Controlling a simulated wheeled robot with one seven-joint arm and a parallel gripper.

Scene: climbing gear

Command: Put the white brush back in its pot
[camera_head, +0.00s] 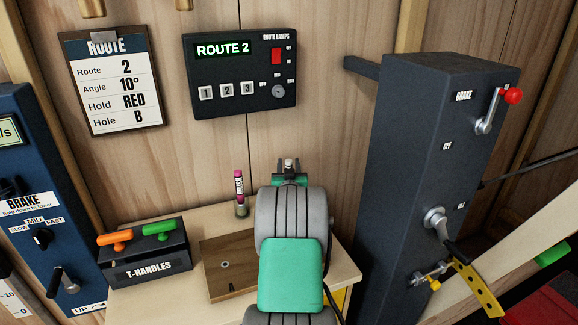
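I cannot make out a white brush in this view. A small grey-brown holder (241,210) stands at the back of the wooden table, against the wall. An upright pink-and-dark stick with a pale label band (239,184) rises from it; I cannot tell whether the holder is the pot. My arm, in grey and green, covers the table's right part. Beyond its grey joint, a small green and metal part shows, perhaps my gripper (289,165), right of the holder and apart from it. Its fingers are not clear, nor whether it holds anything.
A black T-handles box (148,268) with orange and green handles stands on the table (190,300) at left. A brown wooden board (226,283) lies beside it. A dark brake column (415,180) stands right, a blue panel (45,160) left. A route lamp box (240,72) hangs on the wall.

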